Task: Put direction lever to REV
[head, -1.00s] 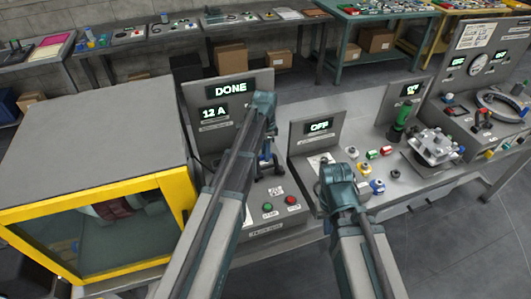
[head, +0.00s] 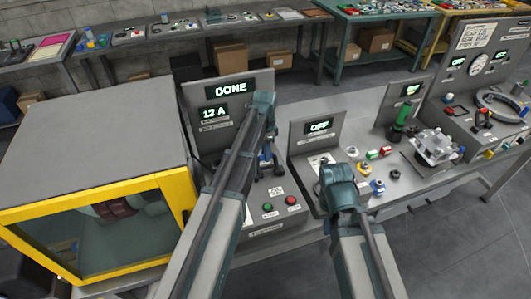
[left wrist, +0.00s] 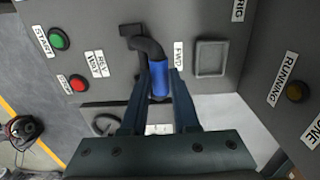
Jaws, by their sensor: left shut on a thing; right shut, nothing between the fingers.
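The direction lever shows in the left wrist view as a bent dark arm with a blue grip (left wrist: 159,80). It stands between a REV label (left wrist: 98,63) on the left and a FWD label (left wrist: 178,54) on the right, with its grip nearer FWD in the picture. My left gripper (left wrist: 158,88) is shut on the blue grip, one finger on each side. In the head view my left gripper (head: 266,160) is at the machine panel under the DONE display (head: 231,87), and the lever is mostly hidden. My right gripper (head: 335,200) is shut and empty by the OFF panel; its fingertips are hard to see.
A green START button (left wrist: 59,39) and a red button (left wrist: 77,83) lie left of the lever. A RUNNING lamp (left wrist: 296,92) is at the right. A yellow-framed cabinet (head: 90,130) stands left of my arm. Fixtures and small parts crowd the bench to the right.

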